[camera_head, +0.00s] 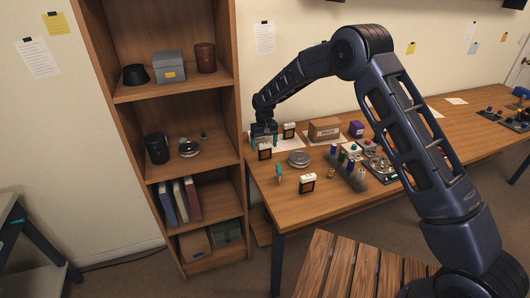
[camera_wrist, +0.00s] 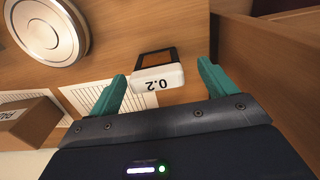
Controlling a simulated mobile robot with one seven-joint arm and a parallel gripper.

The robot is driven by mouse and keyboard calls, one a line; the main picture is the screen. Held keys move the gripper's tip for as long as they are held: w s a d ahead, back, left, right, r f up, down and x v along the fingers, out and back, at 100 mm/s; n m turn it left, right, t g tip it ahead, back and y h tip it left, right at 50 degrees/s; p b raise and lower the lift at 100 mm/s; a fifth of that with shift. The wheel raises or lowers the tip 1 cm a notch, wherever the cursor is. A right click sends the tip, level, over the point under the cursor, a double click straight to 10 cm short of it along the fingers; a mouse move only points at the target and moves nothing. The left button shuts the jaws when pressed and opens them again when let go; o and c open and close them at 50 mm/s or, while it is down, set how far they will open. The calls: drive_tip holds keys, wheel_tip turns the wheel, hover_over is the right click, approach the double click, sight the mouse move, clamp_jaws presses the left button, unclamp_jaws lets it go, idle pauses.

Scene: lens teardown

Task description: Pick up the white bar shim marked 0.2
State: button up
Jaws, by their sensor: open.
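The white bar shim marked 0.2 (camera_wrist: 158,78) shows in the wrist view with its marking upside down. It adjoins a dark square frame (camera_wrist: 141,60) with a wood-coloured opening. My gripper (camera_wrist: 162,70) is open, with one teal finger on each side of the shim and a visible gap to each. Whether the fingertips are level with the shim in depth I cannot tell. In the head view my gripper (camera_head: 264,134) is low over the table's left end, just behind a white-topped dark frame (camera_head: 265,152) that seems to be this one; its marking is too small to read there.
Similar white-topped frames stand behind (camera_head: 289,131) and in front (camera_head: 307,184). A round metal disc (camera_head: 299,158) lies right of the gripper. A cardboard box (camera_head: 325,129) stands further right. A wooden shelf unit (camera_head: 242,100) rises close on the left.

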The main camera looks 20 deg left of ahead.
sight(265, 159)
drive_tip(key=shift+w+f, duration=0.15)
drive_tip(key=shift+f, duration=1.15)
drive_tip(key=shift+w+f, duration=0.15)
drive_tip(key=shift+f, duration=1.1)
drive_tip(key=c, duration=1.1)
drive_tip(key=shift+r, duration=0.15)
